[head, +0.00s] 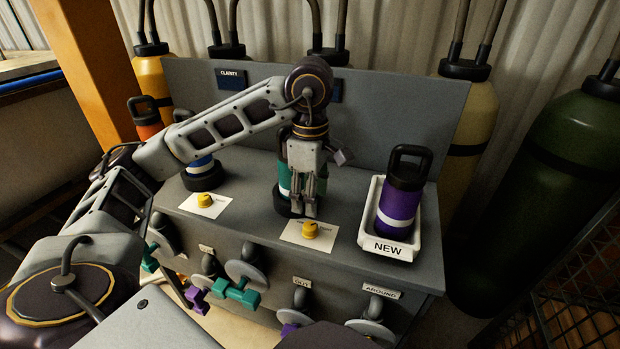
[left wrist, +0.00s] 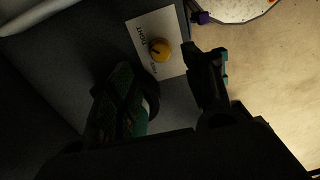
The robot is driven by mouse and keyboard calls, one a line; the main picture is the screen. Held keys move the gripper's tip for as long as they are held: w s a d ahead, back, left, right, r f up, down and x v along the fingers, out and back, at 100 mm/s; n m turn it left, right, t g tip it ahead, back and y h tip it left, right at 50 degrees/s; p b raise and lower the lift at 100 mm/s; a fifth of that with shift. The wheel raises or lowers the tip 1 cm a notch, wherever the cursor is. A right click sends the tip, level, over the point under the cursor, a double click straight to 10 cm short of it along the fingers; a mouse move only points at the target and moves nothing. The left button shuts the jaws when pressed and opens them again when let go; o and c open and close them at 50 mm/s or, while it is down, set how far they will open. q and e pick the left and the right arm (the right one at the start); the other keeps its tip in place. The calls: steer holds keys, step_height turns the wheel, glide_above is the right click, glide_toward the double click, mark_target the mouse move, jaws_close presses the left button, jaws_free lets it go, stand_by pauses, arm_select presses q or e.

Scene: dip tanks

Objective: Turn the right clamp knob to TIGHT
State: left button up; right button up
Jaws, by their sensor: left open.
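The right clamp knob (head: 309,230) is a small yellow knob on a white card (head: 292,237) at the bench's front edge. In the left wrist view the knob (left wrist: 159,50) bears a dark mark, and the card (left wrist: 172,25) reads TIGHT on one side; the other word and the mark's exact direction are unclear. My left gripper (head: 308,205) points down, open, just above and behind the knob, apart from it. Its dark fingers (left wrist: 160,82) flank the space below the knob in the wrist view. My right gripper does not show.
A teal-and-white canister (head: 283,180) stands right behind my left gripper. A purple canister (head: 399,208) sits in a white tray (head: 416,247) marked NEW to the right. Another yellow knob (head: 205,199) is to the left, before a blue-and-white canister (head: 200,165). Valve handles hang along the front.

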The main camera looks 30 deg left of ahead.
arm_select(q)
steer(key=shift+r, duration=1.85)
steer(key=shift+r, duration=0.1)
arm_select(e)
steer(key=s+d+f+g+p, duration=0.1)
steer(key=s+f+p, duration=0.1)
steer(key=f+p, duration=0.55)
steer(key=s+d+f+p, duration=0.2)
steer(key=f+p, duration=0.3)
steer(key=p, duration=0.5)
arm_select(q)
step_height(320, 180, up, 34)
steer(key=p, duration=1.6)
steer(key=shift+p, duration=0.3)
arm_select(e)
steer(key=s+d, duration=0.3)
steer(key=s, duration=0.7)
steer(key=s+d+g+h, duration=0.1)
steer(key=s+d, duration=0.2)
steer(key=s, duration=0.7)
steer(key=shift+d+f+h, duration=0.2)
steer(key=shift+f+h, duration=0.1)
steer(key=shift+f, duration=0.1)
